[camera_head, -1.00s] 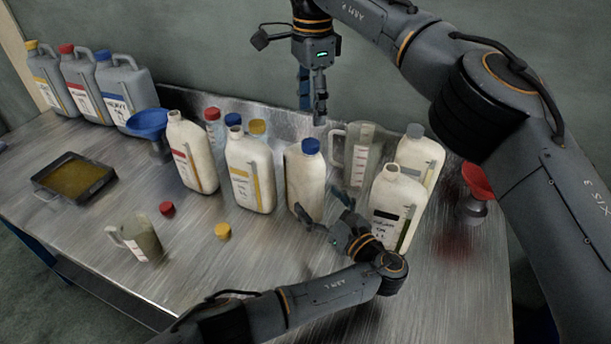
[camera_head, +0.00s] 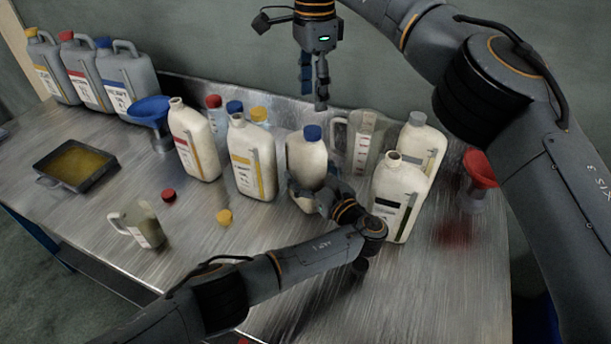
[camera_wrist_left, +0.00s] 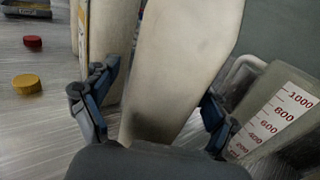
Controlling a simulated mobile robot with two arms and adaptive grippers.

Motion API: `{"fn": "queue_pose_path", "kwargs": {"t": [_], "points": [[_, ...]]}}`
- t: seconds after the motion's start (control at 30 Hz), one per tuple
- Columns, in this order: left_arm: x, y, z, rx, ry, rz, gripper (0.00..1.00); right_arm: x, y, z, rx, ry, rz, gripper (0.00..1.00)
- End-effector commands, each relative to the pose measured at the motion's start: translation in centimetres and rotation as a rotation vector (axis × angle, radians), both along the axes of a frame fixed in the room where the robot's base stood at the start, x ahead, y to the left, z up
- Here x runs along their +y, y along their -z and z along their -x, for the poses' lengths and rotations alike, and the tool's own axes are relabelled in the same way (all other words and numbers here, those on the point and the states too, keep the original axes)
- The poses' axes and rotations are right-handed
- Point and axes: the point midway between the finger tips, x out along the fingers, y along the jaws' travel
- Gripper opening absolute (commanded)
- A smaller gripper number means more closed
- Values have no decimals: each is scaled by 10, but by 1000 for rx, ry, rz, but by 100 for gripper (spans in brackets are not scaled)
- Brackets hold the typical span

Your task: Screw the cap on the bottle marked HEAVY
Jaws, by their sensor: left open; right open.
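A cream bottle (camera_head: 306,153) with a blue cap (camera_head: 313,132) on its neck stands upright mid-table. I cannot tell how tight the cap is, and no HEAVY marking can be read on this bottle. My left gripper (camera_head: 318,198) is low at the bottle's front, partly hidden by its own wrist. In the left wrist view its open fingers stand on either side of the cream bottle body (camera_wrist_left: 178,65); contact is unclear. My right gripper (camera_head: 314,92) is open and empty, pointing down above and behind the blue cap.
An uncapped bottle (camera_head: 396,190) and a grey-capped one (camera_head: 420,145) stand right, with a clear jug (camera_head: 362,135) behind. More uncapped bottles (camera_head: 247,160) stand left. Loose red (camera_head: 169,195) and yellow (camera_head: 224,217) caps lie in front.

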Motion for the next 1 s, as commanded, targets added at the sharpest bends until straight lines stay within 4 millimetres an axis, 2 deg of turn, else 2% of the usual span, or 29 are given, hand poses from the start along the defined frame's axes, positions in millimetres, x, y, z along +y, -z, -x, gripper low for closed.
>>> {"fn": "queue_pose_path", "kwargs": {"t": [0.13, 0.43, 0.83, 0.87, 1.0], "points": [[5, 0, -8, -1, 0, 1, 86, 0, 0, 0, 0, 0, 0, 54], [6, 0, -9, -1, 1, 1, 86, 0, 0, 0, 0, 0, 0, 54], [6, 0, -9, 1, 1, 1, 4, 0, 0, 0, 0, 0, 0, 54], [6, 0, -9, 1, 1, 1, 0, 0, 0, 0, 0, 0, 0, 54], [6, 0, -9, 1, 1, 1, 0, 0, 0, 0, 0, -34, 1, 54]]}}
